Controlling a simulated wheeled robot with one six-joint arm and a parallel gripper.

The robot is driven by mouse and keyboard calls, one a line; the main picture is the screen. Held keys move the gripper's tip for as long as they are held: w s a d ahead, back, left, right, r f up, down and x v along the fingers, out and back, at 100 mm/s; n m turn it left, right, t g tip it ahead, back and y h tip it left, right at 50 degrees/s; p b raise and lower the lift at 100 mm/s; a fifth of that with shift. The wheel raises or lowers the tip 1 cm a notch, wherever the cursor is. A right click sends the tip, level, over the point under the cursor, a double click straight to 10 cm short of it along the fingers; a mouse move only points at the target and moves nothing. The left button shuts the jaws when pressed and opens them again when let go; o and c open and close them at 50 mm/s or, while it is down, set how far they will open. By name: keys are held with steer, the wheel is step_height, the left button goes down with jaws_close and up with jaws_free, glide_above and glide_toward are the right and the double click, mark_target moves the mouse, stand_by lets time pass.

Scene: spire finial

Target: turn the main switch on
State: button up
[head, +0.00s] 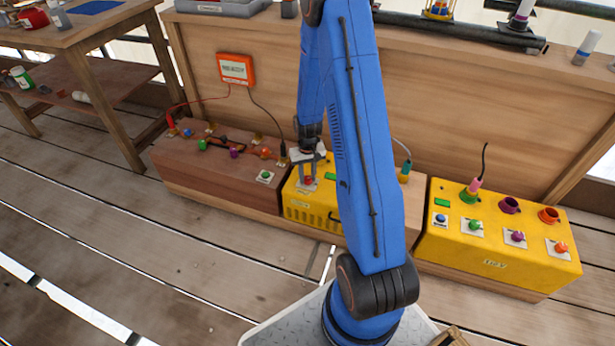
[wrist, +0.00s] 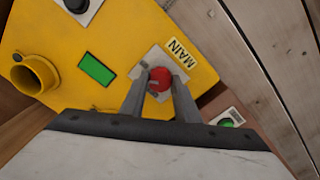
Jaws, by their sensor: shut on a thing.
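The main switch is a red round knob (wrist: 159,79) on a pale plate with a yellow "MAIN" label (wrist: 180,53) beside it in the wrist view. It sits on a yellow box (wrist: 110,32), which shows in the head view (head: 300,204) partly hidden behind my arm. My gripper (wrist: 156,90) has its two fingers on either side of the red knob, shut on it. In the head view my gripper (head: 307,170) reaches down onto the box's top left, where the red knob (head: 309,181) shows between the fingers.
A green rectangle (wrist: 97,69) and a yellow round socket (wrist: 34,75) are on the same box. A brown box (head: 215,175) with several coloured knobs adjoins on the left. Another yellow box (head: 500,240) stands right. A wooden panel (head: 440,100) rises behind.

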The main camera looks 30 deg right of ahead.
mark_target(307, 178)
steer(key=m, duration=0.7)
stand_by(0.6)
steer(key=o, duration=1)
steer(key=shift+o, duration=0.2)
step_height(307, 178, up, 17)
steer(key=shift+r, duration=0.2)
